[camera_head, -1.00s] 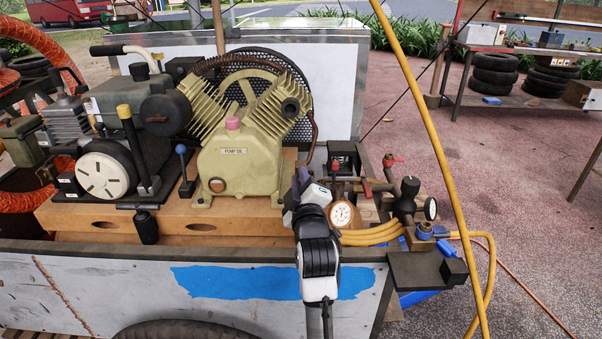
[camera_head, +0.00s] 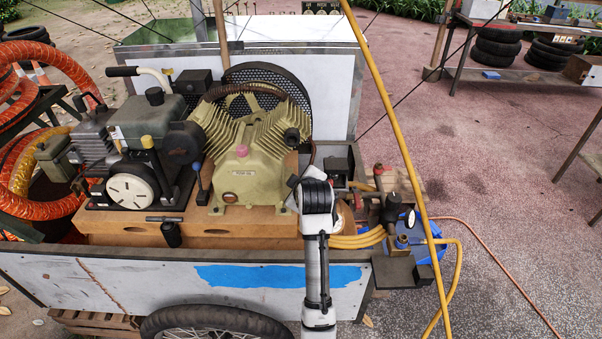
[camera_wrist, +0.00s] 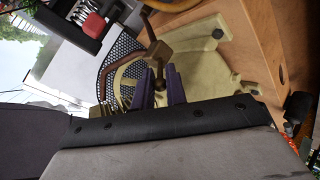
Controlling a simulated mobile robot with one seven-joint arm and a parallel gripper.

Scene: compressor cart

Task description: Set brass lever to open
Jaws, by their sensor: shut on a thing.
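A brownish brass lever (camera_wrist: 158,52) shows at the top middle of the wrist view, in front of the cream compressor pump. My gripper (camera_wrist: 160,84) has its two purple fingers close together around the lever's near end, shut on it. In the head view my gripper (camera_head: 294,182) is at the pump's lower right corner, mostly behind my own wrist. The lever cannot be made out in the head view, so its exact angle there is hidden.
The cream pump (camera_head: 242,165) stands on a wooden base just left of my gripper. Right of my arm are yellow hoses (camera_head: 358,239), a red-handled valve (camera_head: 379,168) and a black-rimmed gauge (camera_head: 409,219). A slanting yellow hose (camera_head: 398,150) crosses the right side.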

